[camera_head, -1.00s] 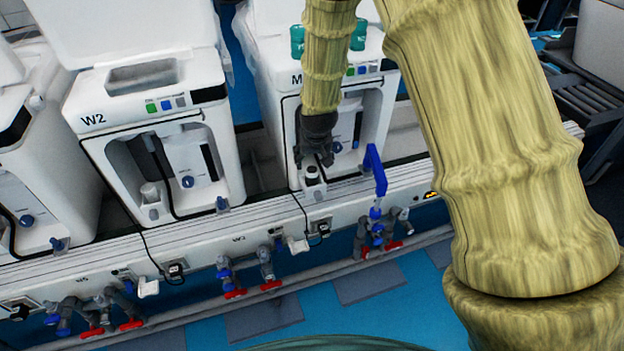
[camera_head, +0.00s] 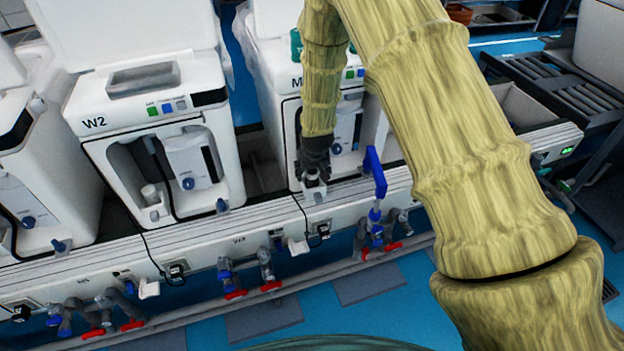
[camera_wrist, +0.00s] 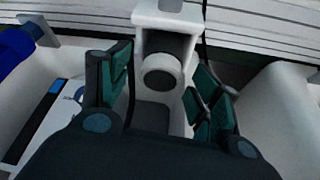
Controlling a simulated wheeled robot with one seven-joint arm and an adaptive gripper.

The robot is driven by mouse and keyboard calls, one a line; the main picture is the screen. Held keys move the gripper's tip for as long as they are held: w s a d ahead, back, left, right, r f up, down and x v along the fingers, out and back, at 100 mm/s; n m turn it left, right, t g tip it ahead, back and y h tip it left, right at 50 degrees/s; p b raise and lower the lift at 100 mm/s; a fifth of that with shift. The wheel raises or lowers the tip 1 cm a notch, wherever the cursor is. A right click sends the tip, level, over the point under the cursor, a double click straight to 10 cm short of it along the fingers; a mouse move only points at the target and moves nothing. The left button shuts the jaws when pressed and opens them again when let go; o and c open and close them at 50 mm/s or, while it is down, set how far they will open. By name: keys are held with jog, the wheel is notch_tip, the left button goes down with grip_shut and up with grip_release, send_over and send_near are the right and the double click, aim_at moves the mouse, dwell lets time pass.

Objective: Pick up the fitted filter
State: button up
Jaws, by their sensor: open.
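The fitted filter (camera_wrist: 162,72) shows in the wrist view as a short round piece with a dark body and a white end, seated at a white bracket. My gripper (camera_wrist: 160,88) is open, with one green-padded finger on each side of the filter. Gaps show between the pads and the filter, so it is not clasped. In the head view my gripper (camera_head: 314,178) is at the front opening of the right white machine (camera_head: 281,92), and it mostly hides the filter there.
A blue handle (camera_head: 375,172) stands upright just right of my gripper. The W2 machine (camera_head: 95,122) stands to the left, with a similar small cylinder in its opening. Valves with red handles (camera_head: 236,294) line the rail's front below. A dark cable runs near the filter.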

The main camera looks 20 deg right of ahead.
jog(key=shift+x, duration=0.8)
jog(key=shift+c, duration=0.3)
jog(key=c, duration=1.1)
jog(key=shift+r, duration=0.1)
